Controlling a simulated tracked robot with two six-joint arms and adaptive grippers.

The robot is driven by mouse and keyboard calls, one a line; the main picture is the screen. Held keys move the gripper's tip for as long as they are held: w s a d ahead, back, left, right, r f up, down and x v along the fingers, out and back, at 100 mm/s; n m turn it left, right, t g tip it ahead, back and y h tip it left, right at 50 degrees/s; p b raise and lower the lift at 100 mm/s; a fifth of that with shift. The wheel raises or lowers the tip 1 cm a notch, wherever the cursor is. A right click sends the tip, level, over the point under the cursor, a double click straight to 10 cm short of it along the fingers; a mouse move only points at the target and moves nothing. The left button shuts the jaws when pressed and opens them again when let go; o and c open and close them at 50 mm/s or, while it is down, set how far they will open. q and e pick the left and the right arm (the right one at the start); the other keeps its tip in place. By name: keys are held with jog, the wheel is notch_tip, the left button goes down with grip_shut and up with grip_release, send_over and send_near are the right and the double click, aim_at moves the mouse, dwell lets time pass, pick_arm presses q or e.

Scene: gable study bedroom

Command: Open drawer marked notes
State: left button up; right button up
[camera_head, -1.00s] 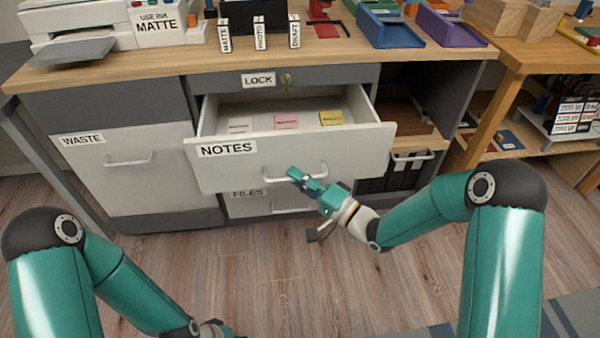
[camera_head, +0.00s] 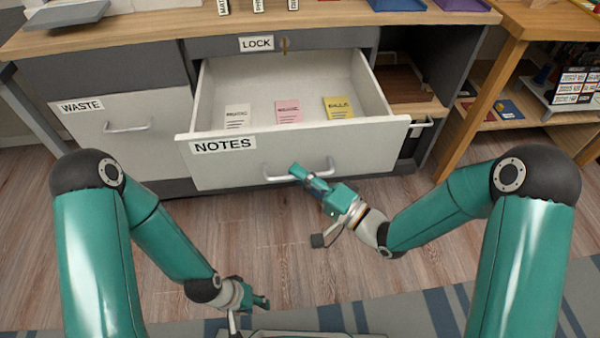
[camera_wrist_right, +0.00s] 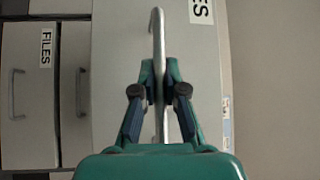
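The drawer marked NOTES (camera_head: 225,145) is pulled well out of the desk, and its white front faces me. Inside lie a white, a pink and a yellow note pad (camera_head: 338,106). My right gripper (camera_head: 298,174) is at the drawer's handle (camera_head: 328,168). In the right wrist view its fingers (camera_wrist_right: 159,72) are closed around the handle bar (camera_wrist_right: 157,30). My left gripper (camera_head: 262,302) is low over the floor at the bottom, away from the drawer, and its fingers are too small and angled to judge.
A WASTE drawer (camera_head: 165,145) is shut to the left. The LOCK panel (camera_head: 300,42) with a key is above the open drawer. A FILES drawer (camera_wrist_right: 30,110) shows shut in the right wrist view. Bare wooden floor (camera_head: 240,225) lies in front of the desk.

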jog(key=o, duration=0.5)
jog(key=shift+f, duration=0.2)
jog(key=shift+r, duration=0.1)
jog(key=v, duration=1.2)
